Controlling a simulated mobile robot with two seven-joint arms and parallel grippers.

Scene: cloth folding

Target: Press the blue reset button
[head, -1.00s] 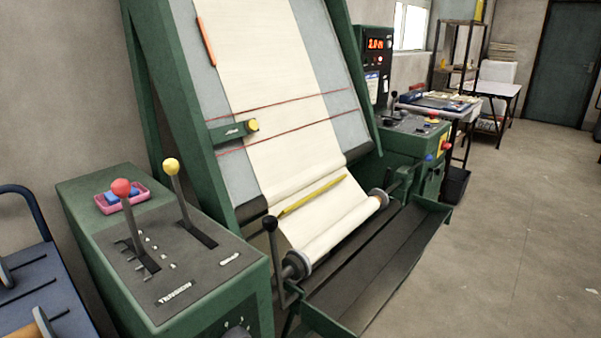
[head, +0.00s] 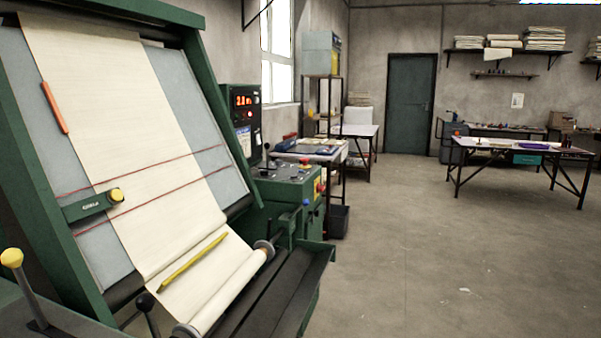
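A small blue button (head: 306,202) shows on the front side of the green control cabinet (head: 262,222) at the right of the cloth machine. It is small in the head view, and its label cannot be read. A red knob (head: 320,187) sits close to its right. Above the cabinet is a dark display box (head: 243,118) with red digits. The cream cloth (head: 120,110) runs down the machine's sloped board onto a roll at the bottom. Neither of my grippers is in view.
The machine's green-edged trough (head: 290,300) juts out in front of the cabinet. A lever with a yellow knob (head: 12,258) stands at lower left. A side table (head: 358,131) is behind the cabinet. The floor (head: 430,250) to the right is wide and clear.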

